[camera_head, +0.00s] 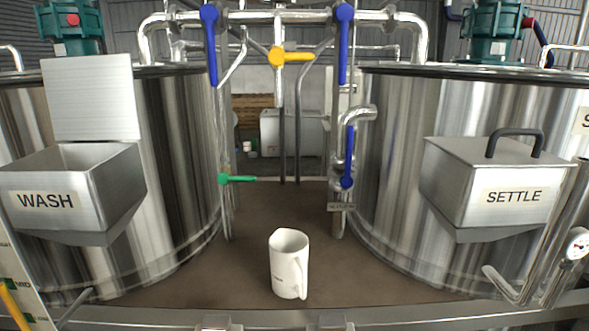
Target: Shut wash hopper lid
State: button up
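The wash hopper (98,205) is a metal box labelled WASH on the front of the left tank. Its lid (92,97) stands raised and nearly upright at the back of the hopper, so the hopper's top is open. No handle shows on the face of this lid. My gripper is not in the head view, so its place relative to the lid cannot be told.
The settle hopper (490,190) on the right tank (410,130) has its lid down, with a dark handle on top. A white jug (289,264) stands on the brown deck (190,285) between the tanks. Pipes with blue, yellow and green valve handles (240,179) rise behind.

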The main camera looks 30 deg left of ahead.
aim_at(90, 98)
jog(key=u, duration=1.7)
jog(key=i+l, duration=0.1)
jog(key=i+l+z, duration=0.25)
jog(key=i+z, duration=0.25)
